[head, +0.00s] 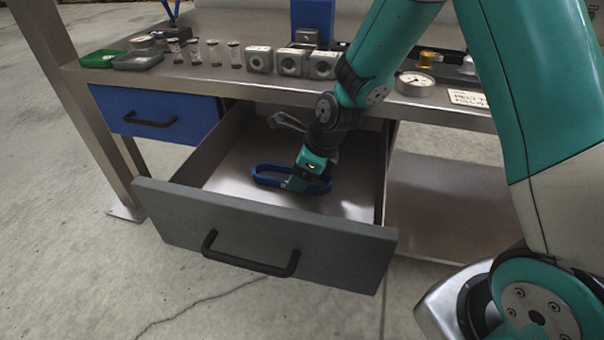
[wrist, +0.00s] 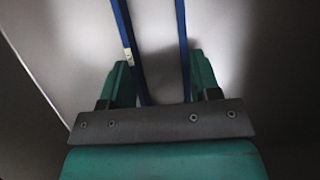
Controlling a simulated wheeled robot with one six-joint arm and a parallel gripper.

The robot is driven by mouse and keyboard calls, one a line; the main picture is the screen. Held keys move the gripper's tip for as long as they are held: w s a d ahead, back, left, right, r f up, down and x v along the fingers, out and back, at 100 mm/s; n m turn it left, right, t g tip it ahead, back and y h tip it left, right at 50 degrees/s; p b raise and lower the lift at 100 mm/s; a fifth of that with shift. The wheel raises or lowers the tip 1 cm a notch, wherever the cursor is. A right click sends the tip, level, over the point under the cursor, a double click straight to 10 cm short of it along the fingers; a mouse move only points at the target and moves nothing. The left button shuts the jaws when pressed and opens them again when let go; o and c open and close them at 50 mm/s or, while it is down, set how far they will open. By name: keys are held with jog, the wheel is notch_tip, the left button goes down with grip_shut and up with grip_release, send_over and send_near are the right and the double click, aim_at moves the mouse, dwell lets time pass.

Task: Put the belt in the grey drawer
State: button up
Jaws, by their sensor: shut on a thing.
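The belt (head: 270,180) is a blue oval loop inside the open grey drawer (head: 260,222). My gripper (head: 297,184) reaches down into the drawer and is shut on the belt near its right part. In the wrist view the two long sides of the belt (wrist: 128,50) run between the green fingers of my gripper (wrist: 160,85), over the pale drawer floor. The belt looks on or just above the floor; I cannot tell which. The fingers hide part of the belt in the head view.
The grey drawer is pulled out under a metal workbench (head: 190,80). A shut blue drawer (head: 150,113) is to its left. Vials, several metal blocks (head: 292,62), trays and a gauge (head: 415,84) stand on the bench top. A lower shelf (head: 450,205) to the right is bare.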

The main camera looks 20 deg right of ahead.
jog(key=o, duration=0.9)
jog(key=shift+f, duration=0.1)
jog(key=p+v, duration=0.3)
jog(key=v, duration=0.9)
jog(key=s+a+r+n+g, duration=0.1)
jog(key=s+a+r+n, duration=0.1)
jog(key=s+n, duration=0.5)
jog(key=s+a+r+n, duration=0.3)
jog(key=s+r+n, duration=0.2)
jog(key=n, duration=0.9)
jog(key=s+a+r+n+g, duration=0.1)
jog(key=s+r+n, duration=0.3)
jog(key=s+n, duration=0.5)
jog(key=shift+s+a+r+n+g+y, duration=0.15)
jog(key=shift+a+n, duration=0.25)
jog(key=shift+n, duration=0.2)
jog(key=shift+s+a+r+n+g+y, duration=0.1)
jog(key=shift+a+n+g+y, duration=0.05)
jog(key=shift+a+n, duration=0.4)
jog(key=shift+d, duration=0.1)
